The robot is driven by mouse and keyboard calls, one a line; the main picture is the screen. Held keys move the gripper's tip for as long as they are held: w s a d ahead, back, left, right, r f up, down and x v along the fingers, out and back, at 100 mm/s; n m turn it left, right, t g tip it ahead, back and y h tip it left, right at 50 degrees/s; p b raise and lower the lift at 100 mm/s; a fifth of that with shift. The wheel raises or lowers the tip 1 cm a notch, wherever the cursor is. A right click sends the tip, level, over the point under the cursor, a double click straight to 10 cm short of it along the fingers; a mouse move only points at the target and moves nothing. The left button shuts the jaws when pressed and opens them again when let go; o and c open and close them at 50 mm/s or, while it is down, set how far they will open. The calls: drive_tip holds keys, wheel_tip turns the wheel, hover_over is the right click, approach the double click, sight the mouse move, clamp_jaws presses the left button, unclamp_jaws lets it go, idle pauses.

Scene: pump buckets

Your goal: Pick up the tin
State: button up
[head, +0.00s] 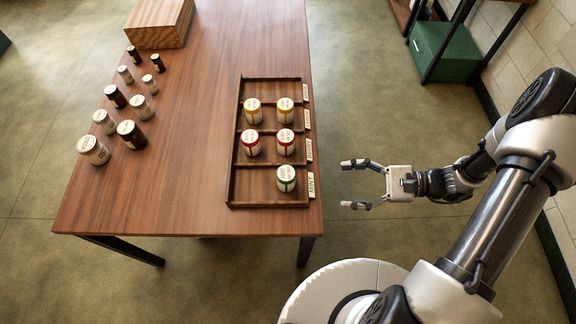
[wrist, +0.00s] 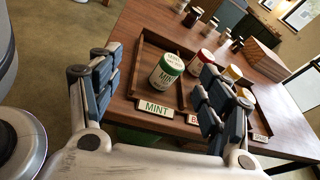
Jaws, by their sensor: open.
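Several tins stand upright in a dark wooden tray (head: 234,166) on the table. The green-lidded tin (head: 286,178) stands alone in the front compartment; in the wrist view (wrist: 166,72) it sits behind a label reading MINT. Two red-lidded tins (head: 251,142) (head: 285,142) stand in the compartment behind it, and two yellow-lidded tins (head: 253,110) (head: 285,110) in the one behind that. My gripper (head: 346,184) is open and empty, off the table's right edge. Its fingers point left toward the tray, apart from the green-lidded tin.
Several jars (head: 93,150) with dark or pale bodies stand along the table's left side. A wooden box (head: 160,22) sits at the back left. Small label plates (head: 311,186) line the tray's right edge. The table middle (head: 190,160) is clear.

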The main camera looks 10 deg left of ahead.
wheel_tip(320, 180, down, 8)
drive_tip(key=m+t+y+p, duration=0.1)
drive_tip(key=m+t+y, duration=0.1)
drive_tip(key=m+t, duration=0.35)
drive_tip(key=m, duration=0.2)
approach(286, 177)
drive_tip(key=shift+n, duration=0.25)
drive_tip(key=a, duration=0.1)
drive_tip(key=w+a+f, duration=0.1)
drive_tip(key=a, duration=0.1)
drive_tip(key=w+a+f, duration=0.1)
drive_tip(key=shift+w+a+f+b, duration=0.15)
drive_tip(key=shift+a+f+b, duration=0.1)
drive_tip(key=shift+a+b, duration=0.15)
drive_tip(key=x, duration=0.3)
drive_tip(key=b+x, duration=0.1)
drive_tip(key=shift+a+f, duration=0.35)
drive_tip(key=shift+w+a, duration=0.15)
drive_tip(key=shift+a, duration=0.2)
drive_tip(key=c, duration=1.2)
